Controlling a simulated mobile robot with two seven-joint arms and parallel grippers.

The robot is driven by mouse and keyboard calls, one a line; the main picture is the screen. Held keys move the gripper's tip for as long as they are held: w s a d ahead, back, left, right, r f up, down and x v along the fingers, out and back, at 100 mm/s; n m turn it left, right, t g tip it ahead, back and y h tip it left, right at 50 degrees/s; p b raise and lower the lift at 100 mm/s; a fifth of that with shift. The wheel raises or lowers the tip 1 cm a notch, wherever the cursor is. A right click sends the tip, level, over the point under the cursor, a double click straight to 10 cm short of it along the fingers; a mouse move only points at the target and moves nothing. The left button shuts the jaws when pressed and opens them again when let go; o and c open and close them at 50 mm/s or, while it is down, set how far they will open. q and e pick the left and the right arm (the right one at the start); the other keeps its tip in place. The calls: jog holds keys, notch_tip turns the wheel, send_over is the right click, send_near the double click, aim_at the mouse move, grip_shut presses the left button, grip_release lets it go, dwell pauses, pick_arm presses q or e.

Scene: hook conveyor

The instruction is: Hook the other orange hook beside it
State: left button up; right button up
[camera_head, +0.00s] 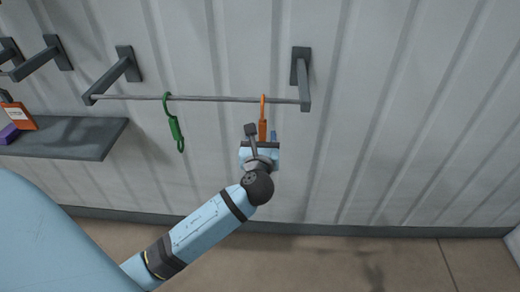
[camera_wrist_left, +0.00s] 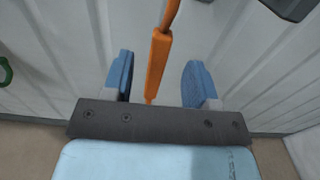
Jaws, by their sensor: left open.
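An orange hook (camera_head: 263,128) hangs upright at the right part of the grey rod (camera_head: 220,99), its top at the rod. A green hook (camera_head: 175,128) hangs from the rod further left, slightly tilted. I see a gap on both sides of the hook. The hook's top is outside that view. My right gripper is not in view.
Two dark brackets hold the rod, a left one (camera_head: 115,75) and a right one (camera_head: 303,80). A dark shelf (camera_head: 80,138) at the left bears an orange box (camera_head: 19,116) and a purple item (camera_head: 9,133). The ribbed wall (camera_head: 430,120) right of the rod is bare.

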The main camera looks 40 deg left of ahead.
aim_at(262, 128)
pick_arm(q)
jog(key=x, duration=0.7)
jog(key=shift+w, duration=0.1)
jog(key=shift+c, duration=0.4)
grip_shut()
jog(key=c, duration=0.8)
grip_release()
grip_shut()
